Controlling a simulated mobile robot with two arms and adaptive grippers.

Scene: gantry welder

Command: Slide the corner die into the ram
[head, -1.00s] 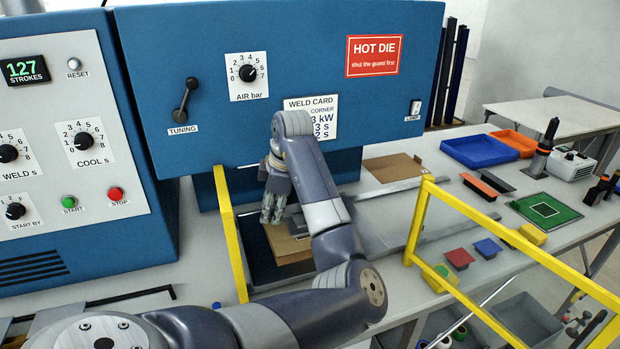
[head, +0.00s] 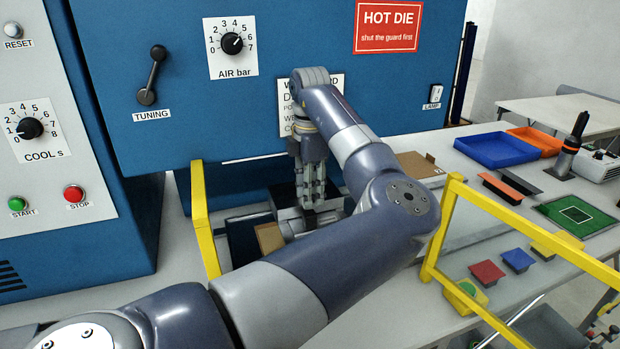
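The ram is not clearly seen; the head and my arm cover much of the opening. My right gripper is out of view.
The yellow guard frame (head: 203,225) stands around the opening, with a rail on the right. On the bench to the right are a blue tray (head: 495,150), an orange tray (head: 540,140), an orange-topped block (head: 501,188), a green mat (head: 572,216) and small coloured blocks. Cardboard (head: 415,166) lies behind my arm.

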